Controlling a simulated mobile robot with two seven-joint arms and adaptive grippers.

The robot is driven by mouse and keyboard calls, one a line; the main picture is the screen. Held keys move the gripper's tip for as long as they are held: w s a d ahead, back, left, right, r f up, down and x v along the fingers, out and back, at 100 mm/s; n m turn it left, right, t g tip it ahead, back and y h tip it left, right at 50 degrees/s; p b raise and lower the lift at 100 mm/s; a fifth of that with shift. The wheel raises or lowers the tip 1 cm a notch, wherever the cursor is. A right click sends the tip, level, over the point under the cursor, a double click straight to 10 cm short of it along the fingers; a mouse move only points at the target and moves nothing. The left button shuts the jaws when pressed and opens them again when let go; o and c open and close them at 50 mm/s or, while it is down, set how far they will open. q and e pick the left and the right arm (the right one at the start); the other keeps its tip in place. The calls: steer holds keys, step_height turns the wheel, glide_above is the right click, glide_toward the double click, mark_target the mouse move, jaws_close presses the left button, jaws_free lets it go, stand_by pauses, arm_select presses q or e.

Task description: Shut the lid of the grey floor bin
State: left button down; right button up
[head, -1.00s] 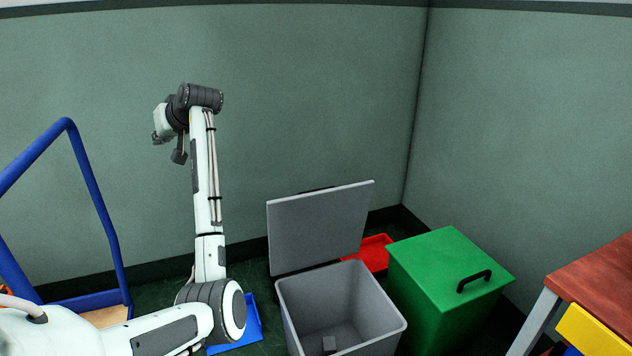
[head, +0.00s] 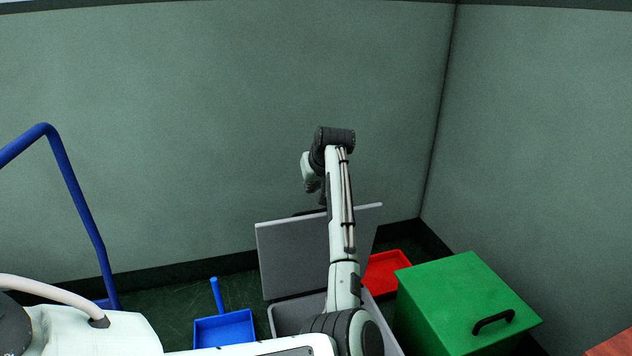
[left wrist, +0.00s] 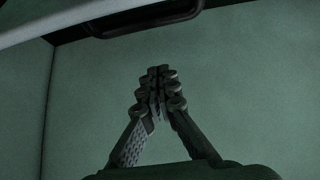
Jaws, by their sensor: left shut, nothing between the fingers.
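The grey floor bin (head: 292,314) stands at the lower middle of the head view, partly hidden by my left arm. Its grey lid (head: 290,258) is open and stands up at the bin's back, tilted slightly. My left gripper (head: 321,198) is shut and empty, at about the height of the lid's top edge; whether it touches the lid cannot be told. In the left wrist view my shut fingers (left wrist: 158,84) show against the green wall. A pale edge, seemingly the lid (left wrist: 60,22), with a dark handle (left wrist: 148,18) crosses the top there. My right gripper is out of view.
A green box (head: 455,290) with a black handle stands right of the bin. A red tray (head: 388,272) lies behind them, and a blue dustpan (head: 224,328) lies left of the bin. A blue cart rail (head: 75,190) is at far left. Green walls close the back and right.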

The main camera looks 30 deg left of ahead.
arm_select(q)
steer(key=shift+s+d+f, duration=0.1)
steer(key=shift+d+f, duration=0.05)
steer(key=shift+f, duration=0.6)
steer(key=shift+s+d+f, duration=0.15)
steer(key=shift+f, duration=0.55)
steer(key=shift+s+d+f, duration=0.1)
steer(key=shift+d+f, duration=0.05)
steer(key=shift+f, duration=0.6)
steer(key=shift+f, duration=0.1)
